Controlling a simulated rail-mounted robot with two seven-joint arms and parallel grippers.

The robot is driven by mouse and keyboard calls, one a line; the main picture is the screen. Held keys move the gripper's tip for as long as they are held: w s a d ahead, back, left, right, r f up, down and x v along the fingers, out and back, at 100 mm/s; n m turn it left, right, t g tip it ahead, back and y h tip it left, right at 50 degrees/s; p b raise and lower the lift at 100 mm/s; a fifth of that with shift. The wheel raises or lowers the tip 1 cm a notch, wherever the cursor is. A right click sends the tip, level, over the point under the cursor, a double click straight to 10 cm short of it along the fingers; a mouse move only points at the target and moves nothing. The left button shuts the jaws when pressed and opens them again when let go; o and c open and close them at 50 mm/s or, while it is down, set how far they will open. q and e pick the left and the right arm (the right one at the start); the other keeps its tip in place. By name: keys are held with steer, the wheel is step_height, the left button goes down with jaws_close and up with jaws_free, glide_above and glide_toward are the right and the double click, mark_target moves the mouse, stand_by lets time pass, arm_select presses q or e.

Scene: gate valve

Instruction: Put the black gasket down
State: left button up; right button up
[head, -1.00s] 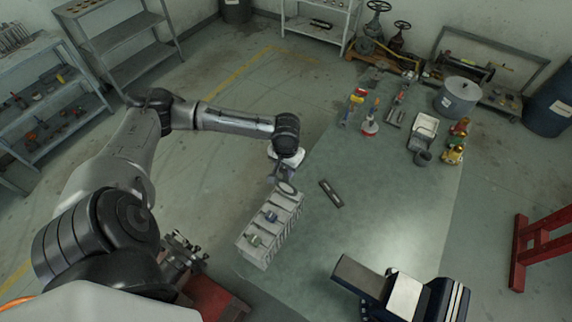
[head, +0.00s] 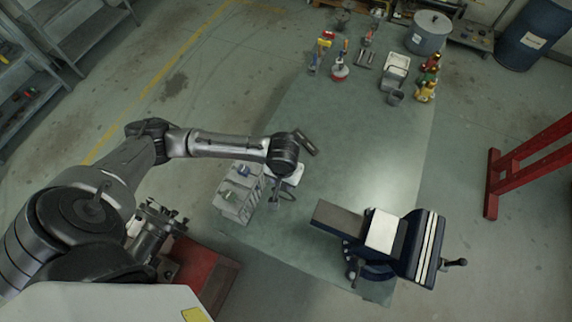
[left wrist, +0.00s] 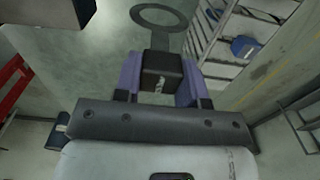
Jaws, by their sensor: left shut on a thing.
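The black gasket (left wrist: 160,14) is a thin flat dark ring with a short tab, seen at the top of the left wrist view. My left gripper (left wrist: 160,72) is shut on its tab, and the ring sticks out beyond the fingers. In the head view the gasket (head: 289,195) shows as a small dark ring beside my left gripper (head: 277,200), over the green bench (head: 330,130), just right of the grey compartment box (head: 233,208). I cannot tell its exact height above the bench. My right gripper is not in view.
A blue vise (head: 405,245) stands at the bench's near right. Bottles and tools, including a grey tray (head: 396,68), stand at the far end. The middle of the bench is clear.

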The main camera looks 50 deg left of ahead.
mark_target(284, 190)
arm_select(q)
steer(key=shift+s+d+f, duration=0.3)
steer(key=shift+d+f, duration=0.55)
steer(key=shift+d, duration=0.05)
step_height(284, 190, down, 9)
steer(key=shift+b, duration=0.3)
steer(key=shift+f, duration=0.15)
steer(key=o, duration=1.1)
steer(key=shift+o, duration=0.2)
